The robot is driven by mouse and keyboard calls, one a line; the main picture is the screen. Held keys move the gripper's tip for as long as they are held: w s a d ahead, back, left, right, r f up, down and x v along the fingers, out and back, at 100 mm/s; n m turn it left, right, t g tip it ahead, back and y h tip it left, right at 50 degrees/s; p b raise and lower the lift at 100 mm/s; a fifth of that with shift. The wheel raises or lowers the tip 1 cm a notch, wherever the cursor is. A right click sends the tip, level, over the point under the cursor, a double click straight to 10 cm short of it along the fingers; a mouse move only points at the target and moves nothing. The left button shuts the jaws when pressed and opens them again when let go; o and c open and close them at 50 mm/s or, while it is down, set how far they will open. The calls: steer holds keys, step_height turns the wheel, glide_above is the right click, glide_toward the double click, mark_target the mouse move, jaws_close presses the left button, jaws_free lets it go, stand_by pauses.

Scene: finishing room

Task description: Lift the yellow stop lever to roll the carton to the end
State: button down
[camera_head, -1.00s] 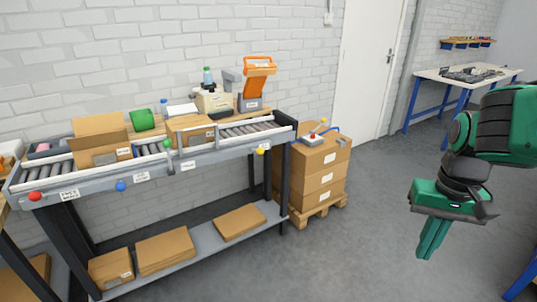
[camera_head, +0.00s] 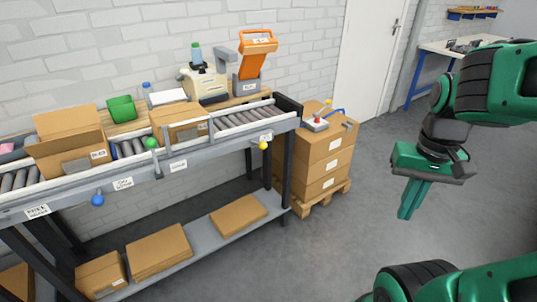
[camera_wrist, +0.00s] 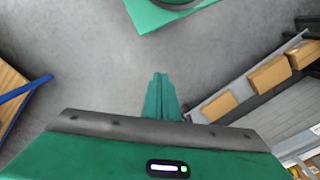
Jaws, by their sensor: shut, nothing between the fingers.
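The yellow stop lever's knob (camera_head: 263,145) hangs at the front rail near the right end of the roller conveyor (camera_head: 175,162). A brown carton (camera_head: 178,125) sits on the rollers left of that end, behind the green knob (camera_head: 152,142). A second, open-topped carton (camera_head: 70,145) stands further left. Bare rollers show between the nearer carton and the black end stop. My gripper (camera_head: 406,213) is shut and empty, pointing down over bare floor, well right of the yellow knob. In the wrist view its shut fingers (camera_wrist: 158,78) show against grey floor; the lever is not visible there.
A blue knob (camera_head: 97,200) hangs on the same rail. Stacked boxes (camera_head: 318,160) on a pallet stand beyond the conveyor's right end. Flat cartons (camera_head: 158,250) lie on the lower shelf. The floor between the conveyor and my arm is clear.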

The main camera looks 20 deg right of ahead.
steer(key=w+a+f+m+t+y, duration=0.25)
steer(key=w+a+f+m, duration=0.2)
steer(key=w, duration=0.55)
steer(key=w+a+f+m+t+y, duration=0.25)
steer(key=w+a+f, duration=0.35)
steer(key=w, duration=0.3)
steer(key=w+a+f+m+t+y, duration=0.25)
steer(key=w+a+f+m, duration=0.25)
steer(key=w, duration=0.5)
steer(key=w+d+f+m+t+h, duration=0.1)
steer(key=w+m+t, duration=0.4)
steer(key=m, duration=0.8)
steer(key=w+d+h, duration=0.1)
steer(key=w+d, duration=0.1)
steer(key=shift+w+d+t+h, duration=0.25)
steer(key=shift+w+t+h, duration=0.05)
steer(key=shift+t+h, duration=0.05)
steer(key=shift+f, duration=0.1)
